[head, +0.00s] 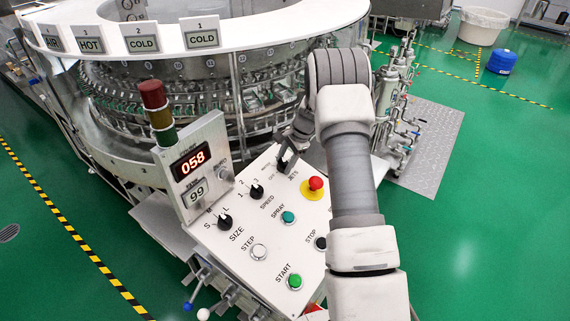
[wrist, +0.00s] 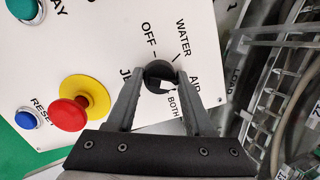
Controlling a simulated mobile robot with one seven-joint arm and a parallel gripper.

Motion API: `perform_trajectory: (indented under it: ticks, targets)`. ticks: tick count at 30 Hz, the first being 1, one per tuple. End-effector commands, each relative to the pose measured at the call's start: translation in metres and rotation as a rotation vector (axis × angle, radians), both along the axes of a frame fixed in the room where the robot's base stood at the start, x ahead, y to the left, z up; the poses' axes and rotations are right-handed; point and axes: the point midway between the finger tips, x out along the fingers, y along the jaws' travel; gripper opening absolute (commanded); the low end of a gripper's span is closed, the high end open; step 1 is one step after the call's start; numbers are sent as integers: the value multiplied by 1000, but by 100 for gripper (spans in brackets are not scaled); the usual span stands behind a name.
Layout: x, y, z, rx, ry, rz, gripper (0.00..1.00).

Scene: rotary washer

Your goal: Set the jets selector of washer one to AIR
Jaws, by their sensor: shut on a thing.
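The jets selector (wrist: 158,70) is a small round black knob on the white sloping control panel (wrist: 85,50). OFF, WATER, AIR and BOTH are printed around it, with AIR to its right in the wrist view. My gripper (wrist: 161,78) is shut on this knob, one finger on each side. A white mark shows on the knob's lower part, but I cannot tell for sure which label it points to. In the head view my gripper (head: 284,161) reaches down to the panel's upper right part and largely hides the selector.
A red emergency button (head: 315,184) on a yellow disc sits close to my gripper. Speed (head: 256,192) and size (head: 224,222) selectors, a teal spray button (head: 288,217) and a green start button (head: 295,282) share the panel. The rotary washer (head: 190,90) stands behind.

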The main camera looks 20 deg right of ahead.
Motion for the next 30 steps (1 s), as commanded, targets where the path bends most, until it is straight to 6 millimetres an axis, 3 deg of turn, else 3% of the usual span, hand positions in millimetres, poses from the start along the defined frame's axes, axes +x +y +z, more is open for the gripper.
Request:
perform_trajectory:
  ticks: [17, 18, 22, 30]
  targets:
    - [-1, -1, -1, -7, -3, 31, 0]
    - [-1, -1, -1, -7, -3, 31, 57]
    - [-1, 0, 0, -7, -3, 31, 80]
    - [0, 0, 0, -7, -4, 30, 80]
